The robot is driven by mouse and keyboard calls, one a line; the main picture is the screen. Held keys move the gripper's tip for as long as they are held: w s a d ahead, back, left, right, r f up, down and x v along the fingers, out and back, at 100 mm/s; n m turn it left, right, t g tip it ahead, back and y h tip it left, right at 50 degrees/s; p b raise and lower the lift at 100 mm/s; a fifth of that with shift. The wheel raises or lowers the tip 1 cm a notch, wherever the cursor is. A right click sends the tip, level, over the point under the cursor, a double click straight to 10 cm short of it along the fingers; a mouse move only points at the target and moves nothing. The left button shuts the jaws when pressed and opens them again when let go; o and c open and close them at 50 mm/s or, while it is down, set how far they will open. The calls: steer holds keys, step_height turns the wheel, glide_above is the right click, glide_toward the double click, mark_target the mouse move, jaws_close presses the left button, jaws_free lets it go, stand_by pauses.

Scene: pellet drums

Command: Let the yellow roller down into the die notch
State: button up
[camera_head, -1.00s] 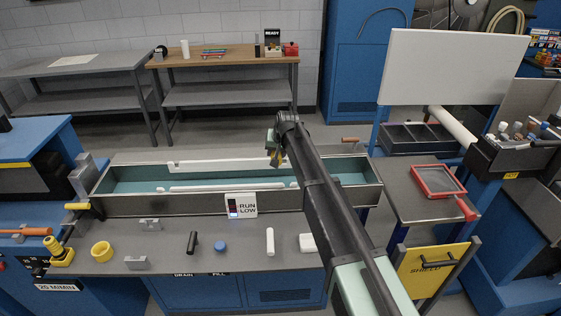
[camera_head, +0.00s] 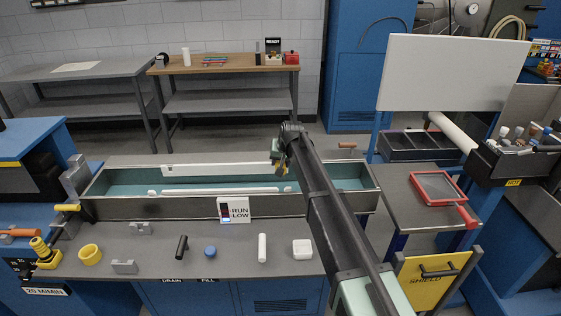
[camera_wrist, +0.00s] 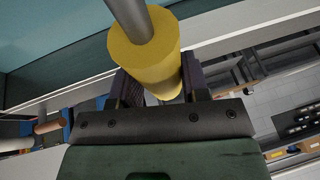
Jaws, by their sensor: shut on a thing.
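My gripper (camera_wrist: 160,88) is shut on the yellow roller (camera_wrist: 148,65), a short thick cylinder with a grey shaft through it. In the wrist view the roller sits between the two dark fingers, with the shaft running up out of frame. In the head view my gripper (camera_head: 281,165) is above the long trough, right of its middle, and the arm hides part of it. The roller is only a small yellow patch there. At the trough's left end stands a grey block (camera_head: 75,177), with a yellow piece (camera_head: 67,207) beside it. I cannot tell which part is the die notch.
The trough (camera_head: 160,208) has a teal inside and white strips. On the front bench lie a yellow ring (camera_head: 90,255), grey saddles (camera_head: 125,267), a black cylinder (camera_head: 181,247), a blue disc (camera_head: 210,252) and white pieces. A RUN LOW sign (camera_head: 234,209) stands at the trough's front.

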mark_target(285, 165)
steer(key=shift+f+b, duration=0.6)
steer(key=shift+f, duration=0.45)
steer(key=shift+f+b, duration=2.65)
steer(key=shift+b, duration=0.05)
steer(key=o, duration=1.1)
steer(key=p+v, duration=1)
steer(key=v, duration=0.1)
steer(key=shift+r, duration=0.15)
steer(key=shift+f, duration=0.2)
